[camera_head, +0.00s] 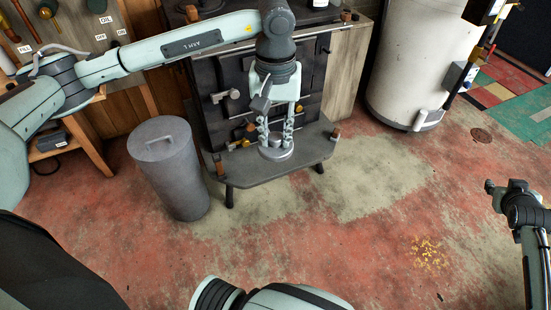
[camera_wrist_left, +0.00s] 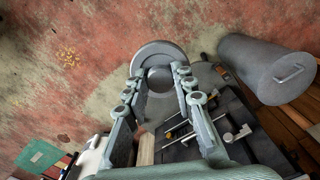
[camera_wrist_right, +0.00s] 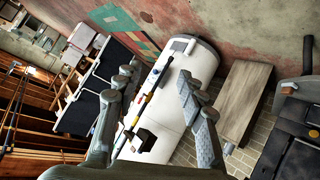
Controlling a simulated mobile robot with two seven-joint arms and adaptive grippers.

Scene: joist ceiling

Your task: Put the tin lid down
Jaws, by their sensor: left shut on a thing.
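The tin lid (camera_head: 287,154) is a round grey metal disc with a raised middle. My left gripper (camera_head: 275,138) is shut on its raised middle and holds it flat, over the dark front shelf (camera_head: 254,176) of the stove. In the left wrist view the lid (camera_wrist_left: 160,48) shows beyond the fingertips of my left gripper (camera_wrist_left: 158,78). I cannot tell if the lid touches the shelf. My right gripper (camera_head: 507,187) is at the far right, away from the lid. In the right wrist view my right gripper (camera_wrist_right: 155,78) is open and empty.
A grey lidded bin (camera_head: 170,175) stands left of the shelf. The black stove (camera_head: 225,75) is behind the lid. A white tank (camera_head: 410,60) stands at the back right. A wooden bench (camera_head: 85,135) is at the left. The red floor (camera_head: 350,235) in front is clear.

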